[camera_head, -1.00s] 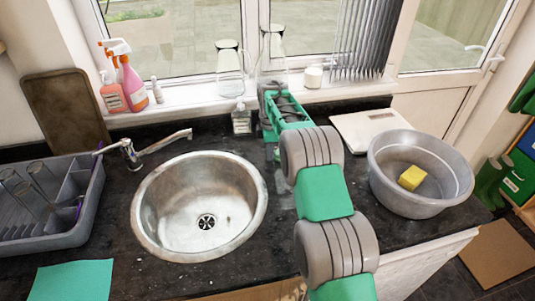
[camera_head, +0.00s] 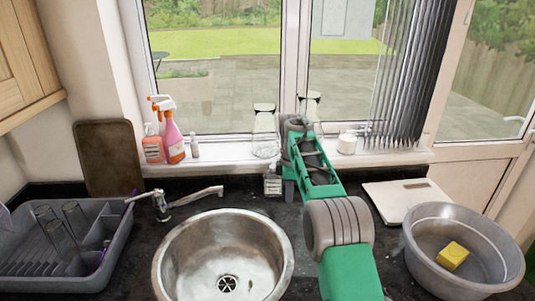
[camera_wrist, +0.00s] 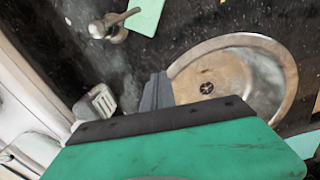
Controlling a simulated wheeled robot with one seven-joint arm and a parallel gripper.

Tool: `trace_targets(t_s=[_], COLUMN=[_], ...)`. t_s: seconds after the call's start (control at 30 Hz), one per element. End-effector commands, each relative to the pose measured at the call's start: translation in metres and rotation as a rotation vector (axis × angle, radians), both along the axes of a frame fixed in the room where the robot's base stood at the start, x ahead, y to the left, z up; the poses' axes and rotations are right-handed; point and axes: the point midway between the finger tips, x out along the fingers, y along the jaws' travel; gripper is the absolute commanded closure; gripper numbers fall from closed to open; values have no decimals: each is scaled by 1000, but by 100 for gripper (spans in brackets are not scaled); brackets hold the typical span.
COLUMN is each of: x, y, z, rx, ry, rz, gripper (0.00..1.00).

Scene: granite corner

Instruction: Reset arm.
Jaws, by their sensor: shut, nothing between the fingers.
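My arm reaches out over the dark counter just right of the round steel sink (camera_head: 175,262). My gripper (camera_wrist: 157,90) shows in the wrist view as a green body with grey fingers together, shut and empty. It hangs over the counter near the sink's rim, which also shows there (camera_wrist: 285,75). In the head view my arm's far end is by the window sill, and the fingers are hard to make out beside a small soap bottle (camera_head: 272,185). Nothing is held.
A grey dish rack (camera_head: 100,275) with glasses stands left, beside the tap (camera_head: 165,205). A grey basin (camera_head: 410,265) with a yellow sponge (camera_head: 452,256) and a white scale (camera_head: 385,205) stand right. Spray bottles (camera_head: 172,140), glass bottles (camera_head: 265,130) and a white jar (camera_head: 347,142) line the sill.

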Motion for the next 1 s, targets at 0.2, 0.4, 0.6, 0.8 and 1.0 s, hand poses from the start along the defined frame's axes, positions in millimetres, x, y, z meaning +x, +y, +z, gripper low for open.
trace_targets(t_s=[0.2,0.4,0.6,0.8,1.0], x=[-39,-103,-180,-262,-326], y=[-3,-6,-8,-11,-12], z=[53,88,99,81,45], rx=[9,37,86,155,228], ry=[-65,-133,-198,-254,-290], rz=[-227,-510,-789,-1065,-1296], gripper=[100,100,100,100,100])
